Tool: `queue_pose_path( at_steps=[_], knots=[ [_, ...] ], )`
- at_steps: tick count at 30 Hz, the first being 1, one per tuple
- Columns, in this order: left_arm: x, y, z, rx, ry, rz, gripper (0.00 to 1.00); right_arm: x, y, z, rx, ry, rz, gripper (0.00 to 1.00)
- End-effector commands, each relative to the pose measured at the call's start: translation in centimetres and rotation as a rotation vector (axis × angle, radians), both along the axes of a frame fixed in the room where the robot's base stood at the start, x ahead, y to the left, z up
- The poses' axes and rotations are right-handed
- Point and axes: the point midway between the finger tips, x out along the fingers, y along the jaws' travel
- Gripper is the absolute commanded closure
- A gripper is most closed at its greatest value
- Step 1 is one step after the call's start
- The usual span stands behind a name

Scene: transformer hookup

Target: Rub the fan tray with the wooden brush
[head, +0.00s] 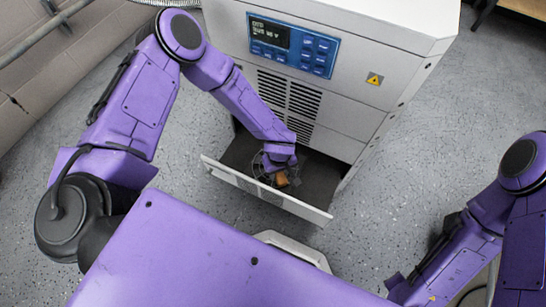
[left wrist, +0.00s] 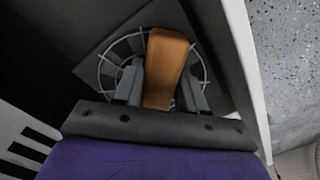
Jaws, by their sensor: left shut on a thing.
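The fan tray (head: 265,192) is a pulled-out drawer at the bottom of the light grey cabinet, with a dark inside and a pale front panel. A round wire fan guard (left wrist: 108,70) lies in it, partly hidden by my gripper. My left gripper (head: 279,172) reaches down into the tray and is shut on the wooden brush (left wrist: 165,65), an orange-brown piece between its fingers. The brush also shows in the head view (head: 281,179), over the guard. Its bristles are hidden, and I cannot tell whether it touches the guard. At the right edge my right arm shows, its fingertips not clearly visible.
The cabinet (head: 385,75) stands right behind the tray, with a blue control panel (head: 293,46), vents and a yellow warning label. A wall (head: 40,80) runs along the left. The speckled grey floor (head: 420,170) is clear to the right.

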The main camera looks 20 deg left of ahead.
Motion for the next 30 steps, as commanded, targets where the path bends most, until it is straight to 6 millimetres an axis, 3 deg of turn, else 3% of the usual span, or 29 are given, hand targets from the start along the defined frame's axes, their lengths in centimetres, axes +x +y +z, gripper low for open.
queue_pose_path(
  at_steps=[11,13,24,30],
  knots=[
    [0.1,-3.1,-0.2,-0.001,-0.001,-0.014,0.84,0.0,0.0,-2.7,0.000,0.000,0.000,1.00],
    [0.1,-2.4,0.6,0.000,0.001,-0.011,0.84,0.0,0.0,-1.5,0.000,0.000,0.000,1.00],
    [0.1,1.2,0.1,-0.001,0.001,-0.006,0.84,0.0,0.0,0.6,0.000,0.000,0.000,1.00],
    [-0.1,1.4,2.5,-0.001,0.002,-0.002,0.84,0.0,0.0,2.6,0.000,0.000,0.000,1.00]
  ],
)
